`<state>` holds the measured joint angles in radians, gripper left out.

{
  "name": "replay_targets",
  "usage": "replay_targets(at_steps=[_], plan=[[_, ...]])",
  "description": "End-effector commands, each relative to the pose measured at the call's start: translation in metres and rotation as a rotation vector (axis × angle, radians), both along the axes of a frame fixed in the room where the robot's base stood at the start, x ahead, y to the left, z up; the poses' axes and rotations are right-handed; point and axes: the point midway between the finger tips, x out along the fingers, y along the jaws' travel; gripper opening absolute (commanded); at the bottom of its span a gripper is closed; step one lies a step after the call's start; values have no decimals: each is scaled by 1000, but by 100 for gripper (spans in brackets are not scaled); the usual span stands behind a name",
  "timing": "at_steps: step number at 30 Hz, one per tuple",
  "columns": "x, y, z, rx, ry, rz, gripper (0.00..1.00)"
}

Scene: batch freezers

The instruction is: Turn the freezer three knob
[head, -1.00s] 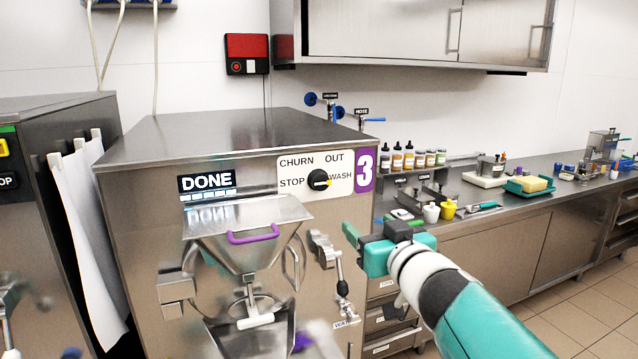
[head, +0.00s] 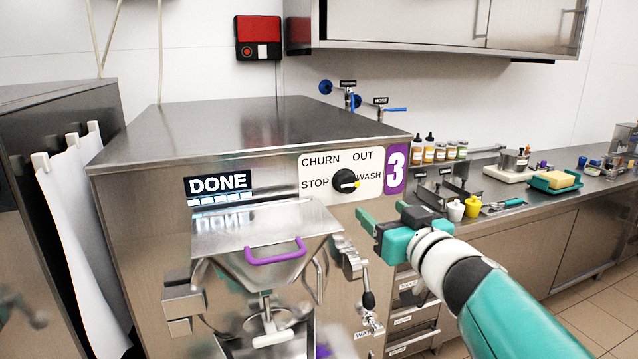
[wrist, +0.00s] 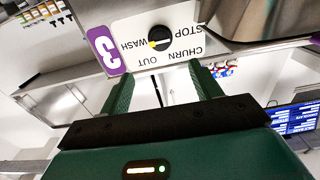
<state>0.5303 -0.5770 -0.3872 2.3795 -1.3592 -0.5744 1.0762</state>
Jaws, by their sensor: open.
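Freezer three (head: 250,115) is a steel machine with a purple "3" label and a display reading DONE. Its black knob (head: 345,181) sits on a white panel marked STOP, CHURN, OUT and WASH. The knob's yellow mark points right, toward WASH. In the wrist view the knob (wrist: 160,38) appears upside down, beyond the fingers. My gripper (head: 366,226) is open and empty, below and right of the knob, apart from the panel. Its two green fingers (wrist: 161,84) show in the wrist view with a gap between them.
A hopper with a purple handle (head: 275,251) juts from the freezer front, left of my gripper. A lever (head: 368,300) hangs below. A counter with bottles, cups and a sponge (head: 555,179) stands to the right. White cloth (head: 85,230) hangs at left.

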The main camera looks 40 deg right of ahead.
Motion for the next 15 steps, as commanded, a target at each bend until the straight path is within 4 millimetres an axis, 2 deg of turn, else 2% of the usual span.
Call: replay_targets(at_steps=[7, 15], plan=[[13, -4, -1, 0, 3, 0, 64], [54, -16, -1, 0, 4, 1, 64]])
